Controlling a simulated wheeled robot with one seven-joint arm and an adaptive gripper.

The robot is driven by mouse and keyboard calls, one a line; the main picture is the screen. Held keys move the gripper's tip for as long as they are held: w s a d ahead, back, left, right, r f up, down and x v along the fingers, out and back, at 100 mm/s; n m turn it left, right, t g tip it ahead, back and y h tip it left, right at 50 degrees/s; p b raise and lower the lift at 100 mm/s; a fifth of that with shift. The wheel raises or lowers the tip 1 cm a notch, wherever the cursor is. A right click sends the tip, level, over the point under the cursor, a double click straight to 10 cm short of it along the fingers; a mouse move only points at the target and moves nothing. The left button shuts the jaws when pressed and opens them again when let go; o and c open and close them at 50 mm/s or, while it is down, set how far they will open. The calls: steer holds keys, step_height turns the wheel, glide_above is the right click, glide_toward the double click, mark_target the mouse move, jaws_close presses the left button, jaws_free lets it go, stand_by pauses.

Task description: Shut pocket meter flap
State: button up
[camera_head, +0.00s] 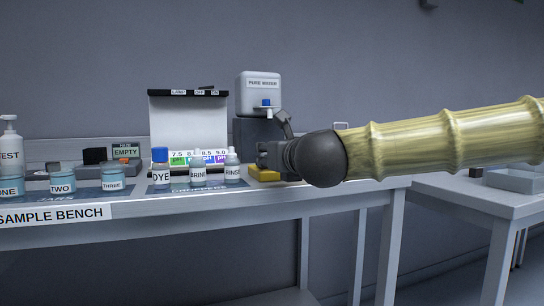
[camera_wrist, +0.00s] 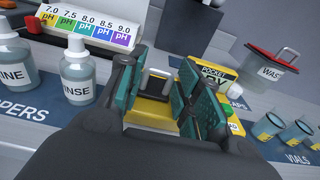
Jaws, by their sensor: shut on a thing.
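The yellow pocket meter (camera_head: 264,174) lies on the bench under my gripper. In the wrist view its yellow body (camera_wrist: 150,112) shows low between my fingers, with a dark grey part standing above it. A yellow panel lettered "POCKET" (camera_wrist: 214,73) stands just right of my right finger and is partly covered by it. I cannot tell for sure which part is the flap or how far it is open. My gripper (camera_wrist: 161,65) has its two green fingers on either side of the meter and is shut on it. In the head view my wrist hides most of this spot.
Rinse bottles (camera_wrist: 77,72) and a pH colour strip (camera_wrist: 90,24) stand left of my gripper. A waste container (camera_wrist: 268,67) and vials (camera_wrist: 268,126) stand to the right. The pure water unit (camera_head: 260,92) is behind. The bench's front edge (camera_head: 215,202) is close.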

steer(key=o, duration=0.8)
steer(key=shift+w+d, duration=0.1)
steer(key=v, duration=1.2)
